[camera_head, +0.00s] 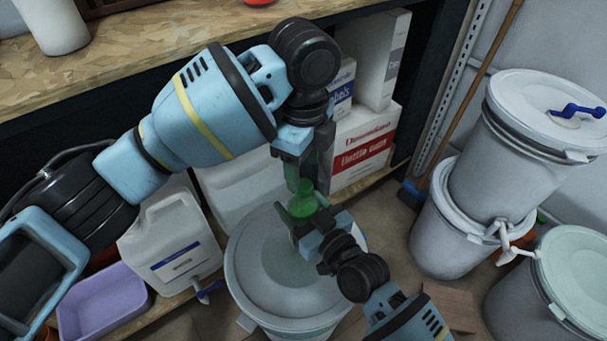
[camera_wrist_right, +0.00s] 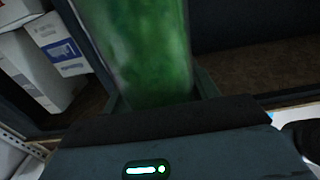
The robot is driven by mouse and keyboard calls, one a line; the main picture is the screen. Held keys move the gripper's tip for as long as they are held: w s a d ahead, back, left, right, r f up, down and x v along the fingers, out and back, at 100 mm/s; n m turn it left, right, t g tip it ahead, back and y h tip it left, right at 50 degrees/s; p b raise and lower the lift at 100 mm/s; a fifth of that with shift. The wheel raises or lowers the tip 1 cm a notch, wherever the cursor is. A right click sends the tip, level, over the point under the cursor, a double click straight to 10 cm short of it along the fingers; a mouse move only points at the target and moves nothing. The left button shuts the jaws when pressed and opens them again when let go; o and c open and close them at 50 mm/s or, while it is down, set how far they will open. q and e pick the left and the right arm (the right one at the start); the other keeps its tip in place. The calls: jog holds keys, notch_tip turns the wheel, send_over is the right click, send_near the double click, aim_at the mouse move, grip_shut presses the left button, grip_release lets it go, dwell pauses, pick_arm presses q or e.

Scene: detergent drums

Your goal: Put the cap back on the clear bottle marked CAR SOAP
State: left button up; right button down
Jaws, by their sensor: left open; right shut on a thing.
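A clear bottle of green liquid (camera_head: 302,204) shows small in the head view, above a drum lid. It also fills the upper middle of the right wrist view (camera_wrist_right: 140,50). No CAR SOAP marking is readable on it. My right gripper (camera_head: 303,217) is shut on this bottle and holds it from the lower right. My left gripper (camera_head: 306,172) is open, with its fingers pointing down just above the bottle. Whether it touches the bottle's top cannot be told. The cap cannot be made out in either view.
A lidded white drum (camera_head: 255,285) stands below the grippers. A white jug (camera_head: 172,240) and a purple tub (camera_head: 105,303) are at the left. Boxes (camera_head: 365,147) stand on the shelf behind. Stacked drums (camera_head: 505,150) stand at the right. A wooden worktop (camera_head: 120,55) runs across the back.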

pick_arm(q)
notch_tip(320, 180, up, 8)
jog(key=shift+f, duration=0.1)
dwell(0.4)
pick_arm(e)
jog(key=shift+c, duration=1.8)
grip_release()
pick_arm(q)
notch_tip(320, 180, up, 2)
jog(key=shift+s+p, duration=0.1)
jog(key=shift+p, duration=0.6)
pick_arm(e)
jog(key=v, duration=0.7)
jog(key=shift+s+d, duration=0.25)
jog(key=shift+s, duration=0.05)
